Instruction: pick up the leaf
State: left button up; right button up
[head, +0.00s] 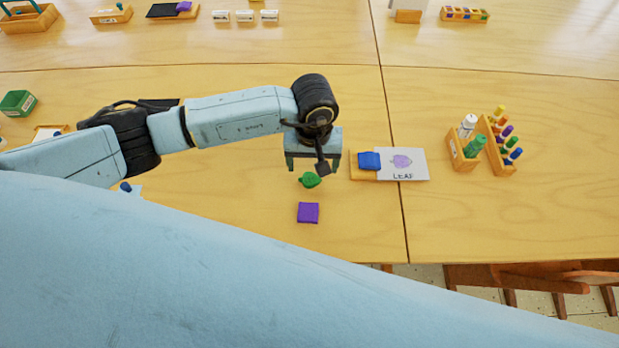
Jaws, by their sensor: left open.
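A small green leaf (309,180) lies on the wooden table, in the middle of the head view. My left gripper (312,168) points down just behind and above the leaf, with its fingers apart and nothing seen between them. The leaf shows just in front of the gripper; I cannot tell the exact height gap. A white card (405,172) with a purple leaf drawing and the word LEAF lies to the right, beside a blue block (369,161) on a wooden base. My right gripper is not in view.
A purple square (308,213) lies in front of the leaf. Wooden holders with bottles (466,148) and colored pegs (502,150) stand to the right. A green box (18,103) is at far left. My own pale blue body covers the lower left. Table between card and holders is clear.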

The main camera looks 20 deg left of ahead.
aim_at(310, 178)
pick_arm(q)
jog(key=f, duration=0.5)
jog(key=shift+a+f, duration=0.3)
jog(key=shift+f, duration=0.05)
jog(key=c, duration=1.1)
